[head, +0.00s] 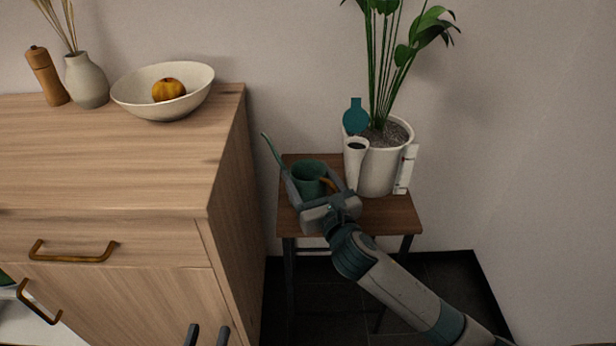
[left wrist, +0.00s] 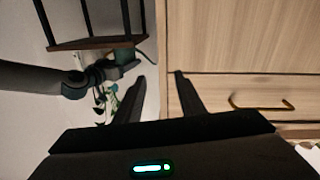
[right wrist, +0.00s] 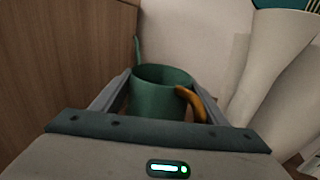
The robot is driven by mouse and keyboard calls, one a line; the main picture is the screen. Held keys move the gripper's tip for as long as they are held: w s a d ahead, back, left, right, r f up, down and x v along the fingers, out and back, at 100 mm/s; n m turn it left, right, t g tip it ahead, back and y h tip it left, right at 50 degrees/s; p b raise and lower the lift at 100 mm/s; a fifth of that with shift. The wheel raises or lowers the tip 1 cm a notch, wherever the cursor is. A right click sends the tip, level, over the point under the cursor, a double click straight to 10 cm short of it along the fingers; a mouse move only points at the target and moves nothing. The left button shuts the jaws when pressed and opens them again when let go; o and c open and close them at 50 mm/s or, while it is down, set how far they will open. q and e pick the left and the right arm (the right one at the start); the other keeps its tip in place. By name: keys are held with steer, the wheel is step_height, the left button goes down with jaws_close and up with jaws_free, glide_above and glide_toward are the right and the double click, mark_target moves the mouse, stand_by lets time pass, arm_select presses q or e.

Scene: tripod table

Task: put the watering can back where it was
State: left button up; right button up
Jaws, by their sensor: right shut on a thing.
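The green watering can (head: 308,177) is at the left side of the small wooden side table (head: 397,214), with its thin spout pointing up and left. My right gripper (head: 309,186) is shut on the can, with its fingers on either side of the body. In the right wrist view the can (right wrist: 158,96) sits between the fingers, and its orange-brown handle (right wrist: 190,102) curves at the right. The can's base is hidden, so I cannot tell if it touches the tabletop. My left gripper (head: 207,335) is open and empty in front of the cabinet; its fingers show apart in the left wrist view (left wrist: 160,88).
A white pot (head: 378,173) with a tall plant, a small white vase (head: 355,160) and a white tag-like object (head: 406,170) crowd the table's right half. The wooden cabinet (head: 228,180) stands close on the left, bearing a bowl (head: 185,103), a grey vase and a pepper mill.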

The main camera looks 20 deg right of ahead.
steer(key=o, duration=1.5)
steer(key=shift+f, duration=0.1)
steer(key=shift+c, duration=0.2)
steer(key=shift+s, duration=0.35)
arm_select(q)
steer(key=f+g, duration=0.1)
steer(key=f, duration=0.1)
steer(key=a+f+g+y+p, duration=0.1)
steer(key=f+g, duration=0.1)
steer(key=f, duration=0.1)
steer(key=shift+s+a+f, duration=0.15)
arm_select(e)
steer(key=s, duration=1.1)
steer(key=shift+s+d, duration=0.2)
steer(key=shift+d, duration=0.25)
